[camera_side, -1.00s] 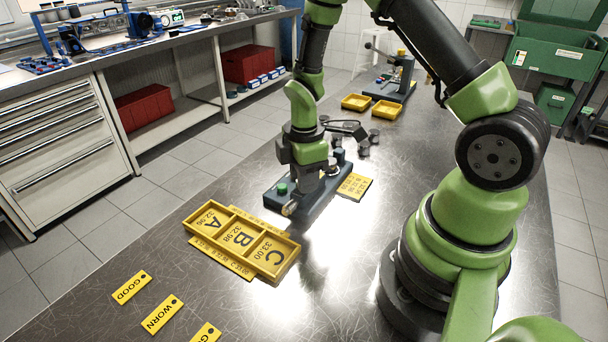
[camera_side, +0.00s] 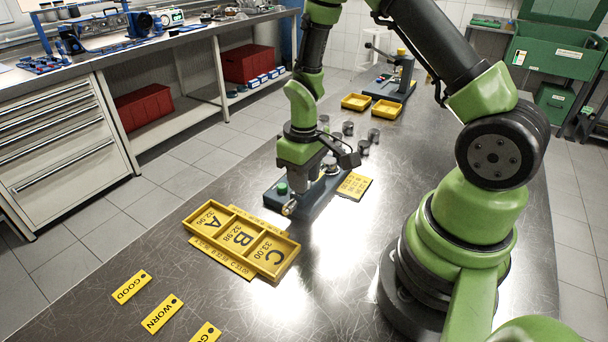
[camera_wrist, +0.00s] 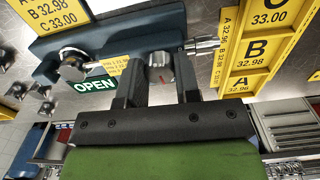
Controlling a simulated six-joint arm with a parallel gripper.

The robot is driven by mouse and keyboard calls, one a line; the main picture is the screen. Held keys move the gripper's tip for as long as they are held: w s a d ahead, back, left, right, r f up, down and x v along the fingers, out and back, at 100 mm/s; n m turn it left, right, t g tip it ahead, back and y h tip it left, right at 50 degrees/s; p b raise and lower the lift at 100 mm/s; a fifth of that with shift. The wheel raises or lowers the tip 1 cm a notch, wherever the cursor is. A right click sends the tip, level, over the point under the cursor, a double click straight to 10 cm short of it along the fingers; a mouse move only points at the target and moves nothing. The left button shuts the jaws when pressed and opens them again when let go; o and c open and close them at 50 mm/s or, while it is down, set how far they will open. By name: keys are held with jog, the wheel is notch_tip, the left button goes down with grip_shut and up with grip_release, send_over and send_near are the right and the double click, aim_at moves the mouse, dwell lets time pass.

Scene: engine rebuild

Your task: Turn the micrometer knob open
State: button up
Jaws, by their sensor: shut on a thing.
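The micrometer stand has a dark blue base (camera_side: 318,200) on the steel bench; it also shows in the wrist view (camera_wrist: 108,50). A silver spindle (camera_wrist: 203,46) sticks out at its right in the wrist view, and a round metal part (camera_wrist: 73,66) sits at its left. My gripper (camera_wrist: 157,66) points down at the stand. Its two fingers are closed around the grey micrometer knob (camera_wrist: 158,60), partly hidden between them. In the side view my gripper (camera_side: 308,184) hides the knob.
A yellow tray with compartments A, B and C (camera_side: 288,240) lies in front of the stand. A yellow number card (camera_side: 355,186) lies at its right. Several grey cylinders (camera_side: 374,135) stand behind. Yellow GOOD and WORN labels (camera_side: 163,314) lie nearer; bench space at right is clear.

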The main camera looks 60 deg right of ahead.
jog(key=m, duration=0.3)
jog(key=shift+m, duration=0.3)
jog(key=shift+w+m, duration=0.1)
jog(key=shift+m, duration=1.8)
jog(key=o, duration=0.9)
jog(key=shift+r, duration=0.1)
notch_tip(320, 180, up, 9)
jog(key=shift+r, duration=0.4)
